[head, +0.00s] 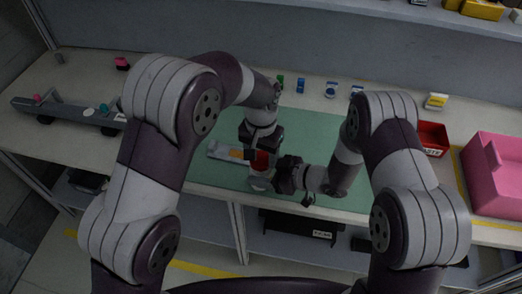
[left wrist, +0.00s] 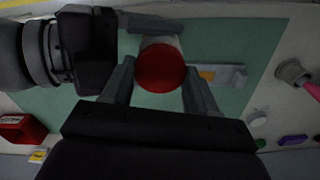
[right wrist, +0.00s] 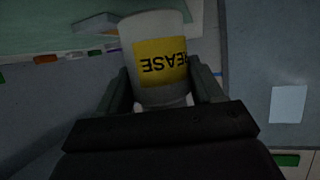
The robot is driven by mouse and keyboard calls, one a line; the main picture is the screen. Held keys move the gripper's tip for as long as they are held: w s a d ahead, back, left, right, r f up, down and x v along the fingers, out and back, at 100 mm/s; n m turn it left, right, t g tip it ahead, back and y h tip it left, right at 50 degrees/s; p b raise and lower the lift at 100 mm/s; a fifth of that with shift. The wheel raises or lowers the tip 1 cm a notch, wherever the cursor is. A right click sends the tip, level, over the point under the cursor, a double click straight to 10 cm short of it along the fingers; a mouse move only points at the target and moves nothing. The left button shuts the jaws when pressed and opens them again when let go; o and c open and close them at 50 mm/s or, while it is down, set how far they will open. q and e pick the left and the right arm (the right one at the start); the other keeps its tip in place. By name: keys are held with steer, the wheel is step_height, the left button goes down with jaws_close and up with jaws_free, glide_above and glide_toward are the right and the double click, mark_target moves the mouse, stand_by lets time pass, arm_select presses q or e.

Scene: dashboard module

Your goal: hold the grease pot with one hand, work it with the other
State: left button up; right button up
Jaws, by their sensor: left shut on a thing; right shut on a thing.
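The grease pot (right wrist: 160,30) is pale with a yellow label, whose lettering appears upside down in the right wrist view. Its red lid (left wrist: 162,68) faces the left wrist camera; in the head view the pot (head: 259,183) is near the front edge of the green mat, partly hidden by the grippers. My right gripper (head: 276,181) is shut on the pot's body from the right; its fingers (right wrist: 163,78) flank the pot. My left gripper (head: 258,155) comes from above and is shut on the red lid, with a finger on each side (left wrist: 160,80).
A flat pale part with an orange patch (head: 236,153) lies on the green mat (head: 312,125), left of the pot. A red bin (head: 432,138) and a pink crate (head: 495,172) stand at the right. A long grey module (head: 70,113) lies at the left. Small containers (head: 330,89) line the back.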

arm_select(q)
steer(key=shift+f, duration=0.6)
stand_by(0.5)
steer(key=o, duration=1)
steer(key=shift+d, duration=0.1)
step_height(320, 180, up, 5)
steer(key=shift+f, duration=0.15)
steer(key=o, duration=0.3)
steer(key=shift+f, duration=0.1)
